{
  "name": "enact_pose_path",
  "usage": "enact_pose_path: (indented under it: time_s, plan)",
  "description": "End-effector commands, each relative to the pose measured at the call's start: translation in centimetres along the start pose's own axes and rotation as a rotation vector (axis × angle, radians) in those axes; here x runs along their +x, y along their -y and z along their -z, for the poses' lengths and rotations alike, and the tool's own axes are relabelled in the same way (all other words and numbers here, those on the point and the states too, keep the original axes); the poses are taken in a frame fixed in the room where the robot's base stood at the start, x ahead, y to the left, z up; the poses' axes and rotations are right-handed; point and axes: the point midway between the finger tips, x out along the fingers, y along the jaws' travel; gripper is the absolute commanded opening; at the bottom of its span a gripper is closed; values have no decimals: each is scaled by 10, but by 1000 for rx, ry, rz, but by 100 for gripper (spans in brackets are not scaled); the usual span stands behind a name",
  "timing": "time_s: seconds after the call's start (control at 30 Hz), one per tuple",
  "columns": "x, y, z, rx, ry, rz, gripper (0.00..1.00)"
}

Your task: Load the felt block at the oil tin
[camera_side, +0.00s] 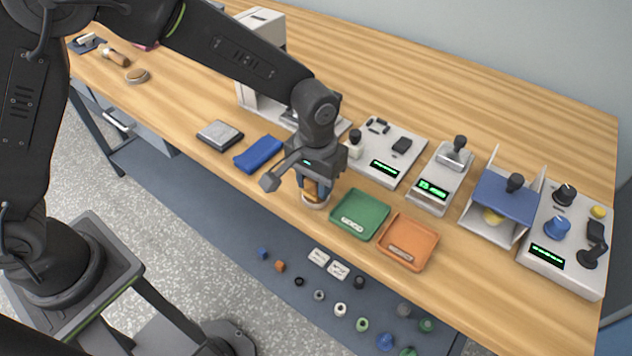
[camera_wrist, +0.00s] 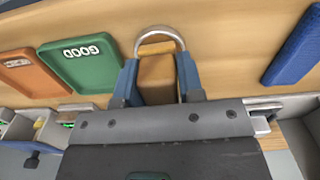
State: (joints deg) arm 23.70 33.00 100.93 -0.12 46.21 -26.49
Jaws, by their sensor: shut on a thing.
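My gripper (camera_side: 312,190) points down over the front of the bench and is shut on the felt block. The felt block (camera_wrist: 157,78) is brown with a lighter orange-tan end, held between the blue fingers in the wrist view. The oil tin (camera_side: 315,204) is a small round tin directly under the gripper, just left of the green tray. Its curved metal rim (camera_wrist: 181,46) shows around the block's far end in the wrist view. The block's lower end is at the tin's mouth; I cannot tell whether it touches the inside. The rest of the tin is hidden.
The green GOOD tray (camera_side: 360,213) is close on the right, with an orange tray (camera_side: 408,242) beyond it. A blue block-shaped item (camera_side: 258,154) and a grey pad (camera_side: 220,135) lie to the left. Several instrument boxes stand behind and to the right.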

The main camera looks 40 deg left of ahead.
Motion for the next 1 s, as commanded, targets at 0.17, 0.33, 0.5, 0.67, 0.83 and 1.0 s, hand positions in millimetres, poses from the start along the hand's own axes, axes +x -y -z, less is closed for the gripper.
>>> enact_pose_path:
  time_s: [0.17, 0.33, 0.5, 0.67, 0.83, 1.0]
  plan:
    - [-16, 0, 0, 0, -3, -2, 16]
    - [-29, 0, 1, 0, -3, -2, 16]
    - [-42, 0, 1, 0, -4, -2, 16]
    - [-54, 0, 1, 0, -4, -2, 16]
    - [-61, 0, 0, 0, -2, -1, 16]
    - [-61, 0, 0, 0, -2, -1, 16]
